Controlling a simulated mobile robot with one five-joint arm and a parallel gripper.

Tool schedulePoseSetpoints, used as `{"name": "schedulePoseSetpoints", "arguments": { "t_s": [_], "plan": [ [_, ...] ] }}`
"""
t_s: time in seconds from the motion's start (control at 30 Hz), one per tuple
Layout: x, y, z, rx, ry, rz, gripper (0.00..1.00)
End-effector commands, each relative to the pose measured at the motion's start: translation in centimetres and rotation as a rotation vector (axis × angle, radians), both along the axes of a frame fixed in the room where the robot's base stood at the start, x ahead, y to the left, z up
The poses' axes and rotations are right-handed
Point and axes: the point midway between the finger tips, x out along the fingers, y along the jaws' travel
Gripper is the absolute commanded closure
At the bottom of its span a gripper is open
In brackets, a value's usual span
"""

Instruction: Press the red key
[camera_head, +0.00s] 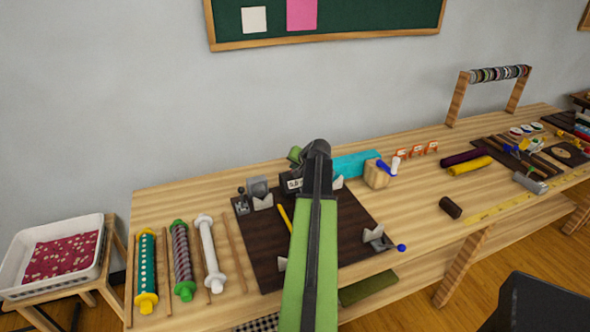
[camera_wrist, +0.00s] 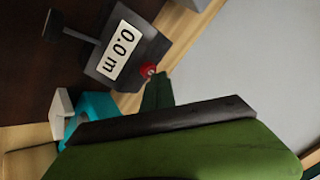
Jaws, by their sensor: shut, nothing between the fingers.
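The red key (camera_wrist: 148,70) is a small round button on the edge of a dark device (camera_wrist: 125,50). The device has a white display (camera_wrist: 119,49) reading "0.0 m". In the head view the device (camera_head: 291,185) stands on the dark mat, partly behind my arm, and the red key is hidden there. My gripper (camera_wrist: 157,90) is shut and empty, its dark green tip close beside the red key. I cannot tell whether it touches. In the head view my gripper (camera_head: 295,155) shows only partly, above the device.
The dark mat (camera_head: 262,262) lies on the wooden table (camera_head: 425,195) with metal holders and a yellow tool. Wrapped rollers (camera_head: 181,260) lie left. A wall is behind.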

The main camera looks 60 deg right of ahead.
Motion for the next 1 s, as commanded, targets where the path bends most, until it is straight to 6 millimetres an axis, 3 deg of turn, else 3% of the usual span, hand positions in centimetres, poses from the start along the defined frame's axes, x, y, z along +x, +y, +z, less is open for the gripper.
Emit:
{"name": "schedulePoseSetpoints", "arguments": {
  "t_s": [0.13, 0.53, 1.0],
  "plan": [
    [0.0, 0.0, 1.2, 0.0, 0.0, 0.0, 1.0],
    [0.0, 0.0, 1.4, 0.0, 0.0, 0.0, 1.0],
    [0.1, 0.0, 6.1, 0.0, 0.0, 0.0, 1.0]
  ]
}}
